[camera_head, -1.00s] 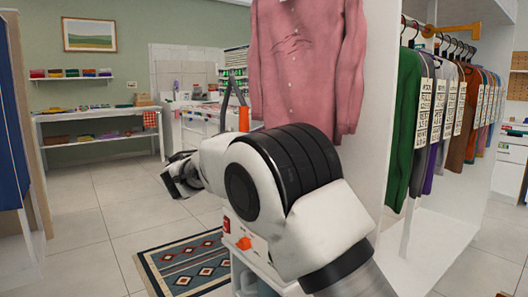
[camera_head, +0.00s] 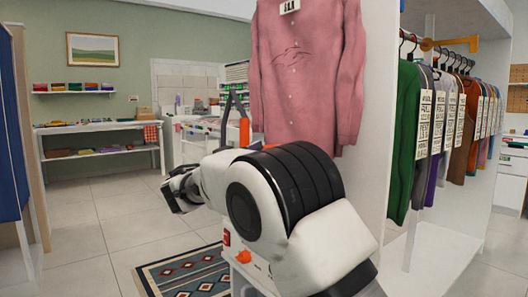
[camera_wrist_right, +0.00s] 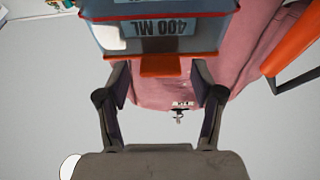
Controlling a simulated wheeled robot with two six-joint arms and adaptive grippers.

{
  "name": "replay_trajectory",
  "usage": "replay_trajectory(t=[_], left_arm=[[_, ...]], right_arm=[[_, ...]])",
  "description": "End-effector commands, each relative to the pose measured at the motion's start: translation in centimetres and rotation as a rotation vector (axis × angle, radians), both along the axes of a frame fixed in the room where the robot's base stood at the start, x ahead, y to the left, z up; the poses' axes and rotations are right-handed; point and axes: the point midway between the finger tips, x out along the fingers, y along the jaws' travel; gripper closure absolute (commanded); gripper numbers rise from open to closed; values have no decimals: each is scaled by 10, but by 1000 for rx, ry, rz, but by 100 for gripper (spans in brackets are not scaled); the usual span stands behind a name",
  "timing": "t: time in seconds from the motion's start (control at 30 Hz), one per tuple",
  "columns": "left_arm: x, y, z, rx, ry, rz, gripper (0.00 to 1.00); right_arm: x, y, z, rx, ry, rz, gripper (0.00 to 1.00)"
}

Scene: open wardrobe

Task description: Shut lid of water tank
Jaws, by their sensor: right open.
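In the right wrist view, a see-through blue-grey water tank (camera_wrist_right: 110,38) with a red rim line and an upside-down "400 ML" label fills the top. An orange tab (camera_wrist_right: 160,66) sticks out from its near edge, in front of my open fingers. I cannot tell how far the lid stands open. My right gripper (camera_wrist_right: 160,80) is open, with a fingertip on either side just below the tab and nothing held. My left gripper is not in view.
A white steamer base (camera_head: 250,268) with a red switch and orange knob stands behind my arm. A pink shirt (camera_head: 305,75) hangs just beyond. An orange handle (camera_head: 244,131) rises beside it. The wardrobe panel (camera_head: 385,150) and hanging clothes (camera_head: 403,140) stand right.

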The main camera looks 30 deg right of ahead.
Motion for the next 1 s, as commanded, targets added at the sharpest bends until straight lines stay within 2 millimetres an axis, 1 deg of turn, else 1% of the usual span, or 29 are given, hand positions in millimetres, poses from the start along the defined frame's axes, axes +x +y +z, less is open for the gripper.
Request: replay_trajectory(t=[0.07,0.13,0.3,0.4,0.47,0.57,1.0], left_arm=[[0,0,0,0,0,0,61],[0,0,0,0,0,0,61],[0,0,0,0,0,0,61],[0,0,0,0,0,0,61],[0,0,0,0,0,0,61],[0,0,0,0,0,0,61],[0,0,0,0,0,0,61]], right_arm=[[0,5,-1,-1,0,1,33],[0,14,-4,-2,0,2,33],[-3,47,-15,-3,1,2,33],[-5,62,-20,-1,1,1,33],[-5,68,-22,-1,1,0,33],[-6,71,-23,1,0,-2,33],[-6,71,-23,0,1,-1,33]])
